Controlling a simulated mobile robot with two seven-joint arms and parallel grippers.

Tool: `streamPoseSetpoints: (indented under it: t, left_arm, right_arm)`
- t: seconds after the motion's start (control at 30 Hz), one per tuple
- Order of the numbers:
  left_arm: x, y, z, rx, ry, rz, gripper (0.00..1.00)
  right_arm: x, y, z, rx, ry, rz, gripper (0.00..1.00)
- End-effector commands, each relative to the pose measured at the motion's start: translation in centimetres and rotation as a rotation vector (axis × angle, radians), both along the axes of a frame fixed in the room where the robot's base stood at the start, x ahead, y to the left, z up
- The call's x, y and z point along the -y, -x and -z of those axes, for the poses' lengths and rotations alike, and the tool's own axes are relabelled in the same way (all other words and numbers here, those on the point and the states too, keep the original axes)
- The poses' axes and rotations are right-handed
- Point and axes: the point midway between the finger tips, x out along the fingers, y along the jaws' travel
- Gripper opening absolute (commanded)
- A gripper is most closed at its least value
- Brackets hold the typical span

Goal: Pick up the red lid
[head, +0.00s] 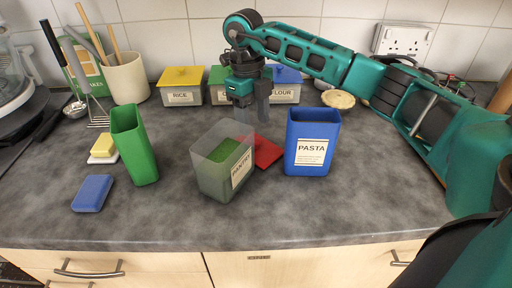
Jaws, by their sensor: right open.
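The red lid (267,153) lies on the grey worktop, behind and to the right of an open translucent canister marked PANTRY (219,175), whose top edge hides part of it. Something green shows inside the canister. My right gripper (252,118) points down just behind and above the lid. Its two fingers are apart with nothing seen between them. My left gripper is not in view.
A blue PASTA container (312,143) stands right of the lid, and a green container (134,146) stands to the left. Lidded canisters, RICE (181,90) and FLOUR (285,94), line the back. A blue block-like item (92,193) lies front left. The front right worktop is clear.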

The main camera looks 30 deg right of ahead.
Motion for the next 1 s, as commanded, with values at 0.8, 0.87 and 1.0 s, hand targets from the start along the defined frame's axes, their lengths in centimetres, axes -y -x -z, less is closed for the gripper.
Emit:
streamPoseSetpoints:
  t: [0.8,0.87,1.0]
  left_arm:
    - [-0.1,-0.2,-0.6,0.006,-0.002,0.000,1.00]
    - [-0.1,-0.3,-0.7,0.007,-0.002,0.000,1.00]
    - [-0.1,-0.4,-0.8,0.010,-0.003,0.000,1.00]
  right_arm:
    - [0.2,0.4,5.4,0.001,-0.002,-0.003,0.43]
    - [0.2,0.4,5.4,0.001,-0.002,-0.003,0.38]
    - [0.2,0.4,5.4,0.001,-0.002,-0.003,0.24]
